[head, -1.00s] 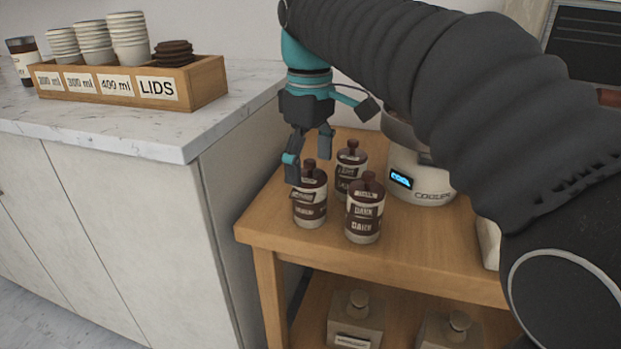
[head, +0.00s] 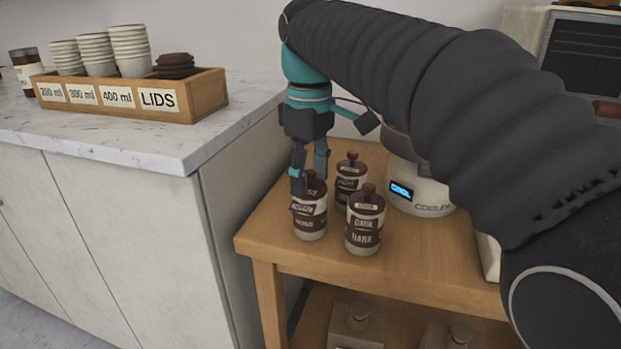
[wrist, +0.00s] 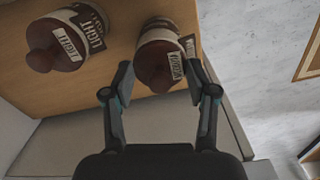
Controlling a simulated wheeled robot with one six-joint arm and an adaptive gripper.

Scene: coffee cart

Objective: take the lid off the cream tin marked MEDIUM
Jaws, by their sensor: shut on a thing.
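Three cream tins with brown lids and knobs stand upright close together on the wooden cart. The front left tin (head: 310,222) is under my gripper (head: 310,178); its label is too blurred to read for certain. In the wrist view my gripper (wrist: 160,76) has its fingers on either side of this tin's brown lid (wrist: 166,62), shut on it. The lid sits on the tin, with no gap visible. The tin marked DARK (head: 364,228) is at front right. The tin marked LIGHT (wrist: 63,45) is behind, also in the head view (head: 350,182).
A white round appliance (head: 425,195) with a lit display stands right of the tins. A marble counter (head: 150,140) with a wooden cup-and-lid box (head: 205,97) is at left. The cart top (head: 420,243) is bare in front of the appliance.

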